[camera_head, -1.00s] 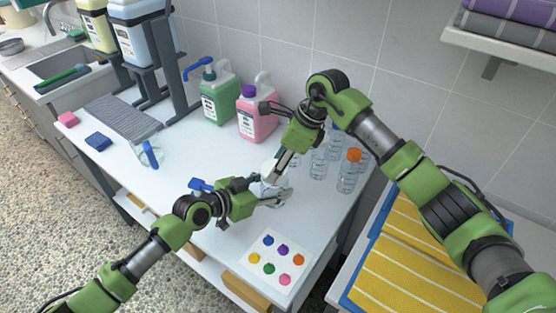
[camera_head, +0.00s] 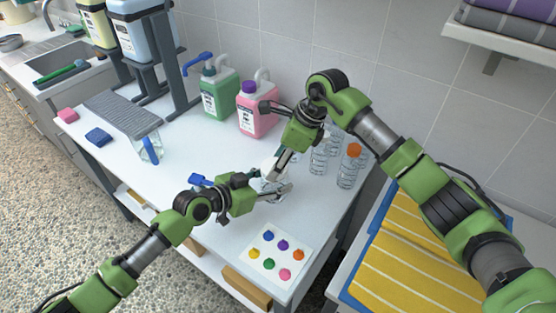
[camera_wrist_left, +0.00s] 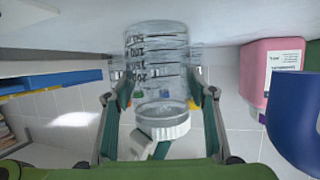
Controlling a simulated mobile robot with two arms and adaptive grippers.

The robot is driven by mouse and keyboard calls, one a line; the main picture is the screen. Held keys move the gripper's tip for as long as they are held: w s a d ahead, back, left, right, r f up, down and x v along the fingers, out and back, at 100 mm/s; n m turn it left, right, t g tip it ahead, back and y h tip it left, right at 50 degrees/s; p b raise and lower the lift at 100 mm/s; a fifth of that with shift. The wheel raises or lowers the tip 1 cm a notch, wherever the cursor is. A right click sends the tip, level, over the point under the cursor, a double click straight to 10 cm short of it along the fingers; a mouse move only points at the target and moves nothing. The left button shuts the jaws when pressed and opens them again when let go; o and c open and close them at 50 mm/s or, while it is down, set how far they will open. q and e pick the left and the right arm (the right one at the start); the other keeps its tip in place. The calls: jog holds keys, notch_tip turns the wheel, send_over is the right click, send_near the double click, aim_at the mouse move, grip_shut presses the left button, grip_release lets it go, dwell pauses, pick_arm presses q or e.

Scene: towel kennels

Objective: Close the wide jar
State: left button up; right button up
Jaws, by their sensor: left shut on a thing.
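The wide jar (camera_wrist_left: 158,60) is clear with dark markings. In the left wrist view, which appears upside down, it stands between my left gripper's fingers (camera_wrist_left: 160,98). A white lid (camera_wrist_left: 163,126) sits at the jar's mouth; whether it is fully seated I cannot tell. In the head view my left gripper (camera_head: 277,190) is shut around the jar, low over the table's right part. My right gripper (camera_head: 274,172) reaches down from above to the lid and appears shut on it. The arms hide much of the jar and lid there.
Clear bottles stand right of the grippers, one with an orange cap (camera_head: 353,151). Behind are a pink jug (camera_head: 256,120) and a green jug (camera_head: 219,98). A card with coloured dots (camera_head: 275,252) lies in front.

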jog(key=shift+f, duration=0.1)
